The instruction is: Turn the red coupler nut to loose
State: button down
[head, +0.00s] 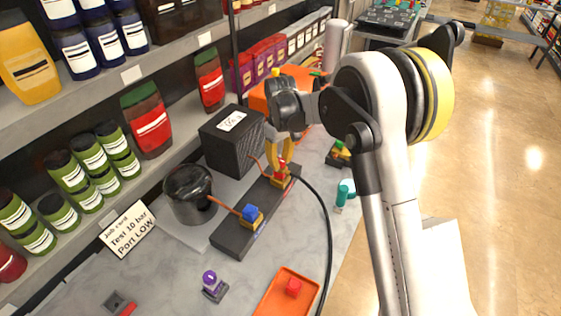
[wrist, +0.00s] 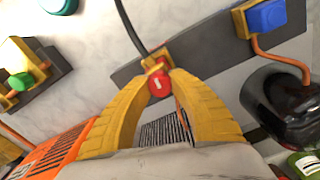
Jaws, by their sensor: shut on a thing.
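The red coupler nut (wrist: 158,83) shows in the wrist view as a round red knob with a white mark, on a yellow fitting at one end of a dark grey bar (wrist: 212,50). My gripper (wrist: 161,82) has its two yellow fingers closed on the sides of the nut. In the head view my gripper (head: 281,162) reaches down to the red nut (head: 281,174) at the bar's far end; the fingers partly hide it.
A blue knob (head: 251,213) sits on the bar's near end. A dark pot (head: 189,192), a black box (head: 232,140) and an orange case (wrist: 55,155) stand close by. A black hose (head: 322,215) curves from the fitting. An orange tray (head: 273,306) lies at the front.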

aim_at(280, 160)
jog(key=shift+n, duration=0.7)
dwell(2.7)
dwell(0.5)
jog(key=c, duration=1.1)
grip_release()
jog(key=shift+c, duration=0.2)
jog(key=shift+r, duration=0.15)
notch_tip(280, 160, up, 12)
